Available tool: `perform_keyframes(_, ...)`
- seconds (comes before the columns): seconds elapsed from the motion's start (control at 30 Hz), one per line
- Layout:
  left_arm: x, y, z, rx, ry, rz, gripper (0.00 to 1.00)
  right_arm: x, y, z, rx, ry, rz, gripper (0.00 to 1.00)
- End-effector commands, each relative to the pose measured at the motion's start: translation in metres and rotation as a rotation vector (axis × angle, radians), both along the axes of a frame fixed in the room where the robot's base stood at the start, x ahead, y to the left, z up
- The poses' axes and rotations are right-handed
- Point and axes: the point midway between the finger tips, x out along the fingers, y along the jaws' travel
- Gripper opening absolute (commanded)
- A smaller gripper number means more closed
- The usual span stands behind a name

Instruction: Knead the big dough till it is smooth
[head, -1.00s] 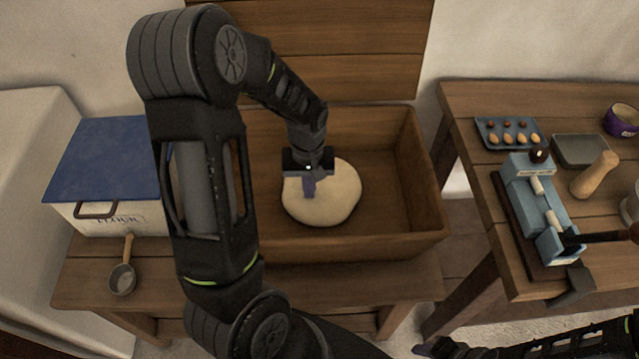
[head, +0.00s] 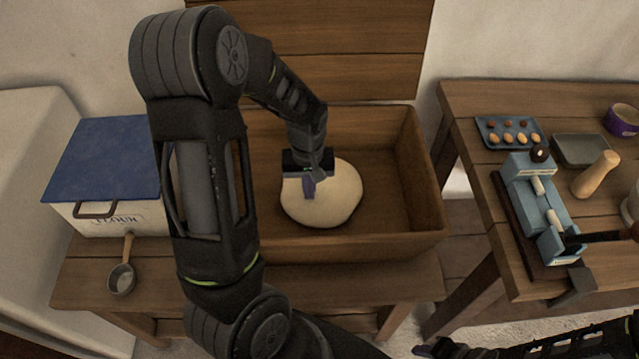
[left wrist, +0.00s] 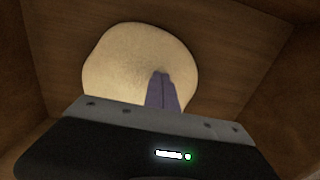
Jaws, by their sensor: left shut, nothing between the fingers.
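The big dough (head: 335,203) is a pale, rounded, slightly uneven mass lying on the floor of the wooden trough (head: 405,190). My left gripper (head: 309,188) is over the left part of the dough, pointing down, shut and empty. In the left wrist view the dough (left wrist: 125,65) fills the upper middle. The purple fingers (left wrist: 161,92) lie together over its lower right part, with a small dark mark at their tips; they seem to touch or press in. Part of the dough is hidden behind the gripper. A dark part of my right arm shows at the lower right, its fingers not clear.
A flour bin (head: 110,160) with a blue lid and a small scoop (head: 122,278) are left of the trough. The right table (head: 470,130) holds an egg tray (head: 508,133), a blue device (head: 540,205) and a wooden pestle-like piece (head: 595,175). The trough's right side is free.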

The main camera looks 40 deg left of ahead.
Motion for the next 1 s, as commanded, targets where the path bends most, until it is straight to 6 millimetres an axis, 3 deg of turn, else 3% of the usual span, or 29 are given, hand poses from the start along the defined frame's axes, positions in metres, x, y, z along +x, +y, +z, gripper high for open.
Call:
perform_keyframes(0.53, 0.000, 0.000, 0.001, -0.001, 0.001, 0.000, 0.00, 0.000, 0.000, 0.001, 0.000, 0.000, 0.000, 0.36)
perform_keyframes(1.0, 0.000, 0.000, 0.033, 0.000, 0.000, 0.000, 0.00, 0.000, 0.000, 0.028, 0.000, 0.000, 0.000, 0.36)
